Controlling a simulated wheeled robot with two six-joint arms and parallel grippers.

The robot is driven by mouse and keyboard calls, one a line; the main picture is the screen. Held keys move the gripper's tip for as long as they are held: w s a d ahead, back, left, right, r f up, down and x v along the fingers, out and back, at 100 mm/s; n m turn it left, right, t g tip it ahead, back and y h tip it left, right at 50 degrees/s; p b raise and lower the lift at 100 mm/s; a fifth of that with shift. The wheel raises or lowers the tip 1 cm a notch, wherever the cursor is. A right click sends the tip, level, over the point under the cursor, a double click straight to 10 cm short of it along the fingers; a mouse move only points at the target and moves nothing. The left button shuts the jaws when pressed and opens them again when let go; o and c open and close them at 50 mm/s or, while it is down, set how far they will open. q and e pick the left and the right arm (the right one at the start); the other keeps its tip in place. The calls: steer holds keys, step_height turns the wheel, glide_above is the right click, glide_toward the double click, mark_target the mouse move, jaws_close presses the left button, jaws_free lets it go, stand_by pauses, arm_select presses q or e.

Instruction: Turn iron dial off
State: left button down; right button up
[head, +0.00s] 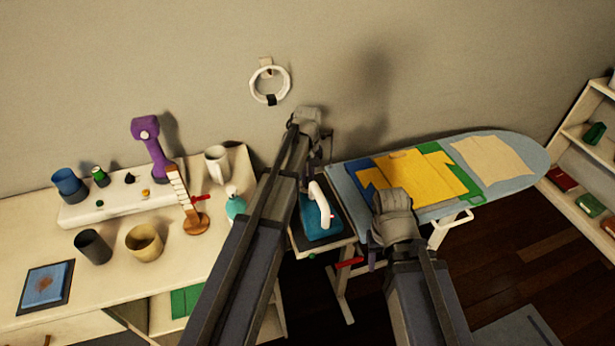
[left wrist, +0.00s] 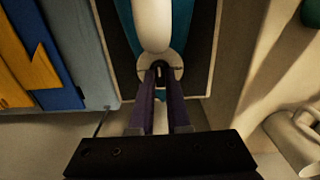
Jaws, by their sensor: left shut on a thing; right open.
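The teal iron (head: 323,224) with a white handle stands on a dark rest pad (head: 343,237) between the desk and the ironing board. In the left wrist view, its handle (left wrist: 153,22) runs toward a round pale dial (left wrist: 174,68) with a small dark grip at its middle. My left gripper (head: 320,165) reaches over the iron from behind. In the left wrist view its fingertips (left wrist: 160,78) are shut on the dial's grip, which they partly hide. My right gripper (head: 374,254) is open, right of the iron, apart from it and partly hidden by its own wrist.
The ironing board (head: 535,160) at right carries a folded yellow shirt (head: 425,178) and other cloths. The desk (head: 100,285) at left holds a purple device (head: 150,145), mugs (head: 217,165) and a teal bottle (head: 236,207). A shelf (head: 568,200) stands far right.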

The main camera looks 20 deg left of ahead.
mark_target(308, 180)
arm_select(q)
steer(key=c, duration=0.9)
jaws_free()
steer(key=shift+r, duration=0.15)
step_height(308, 180, up, 8)
steer(key=p, duration=0.8)
steer(key=shift+f, duration=0.2)
steer(key=shift+f, duration=0.1)
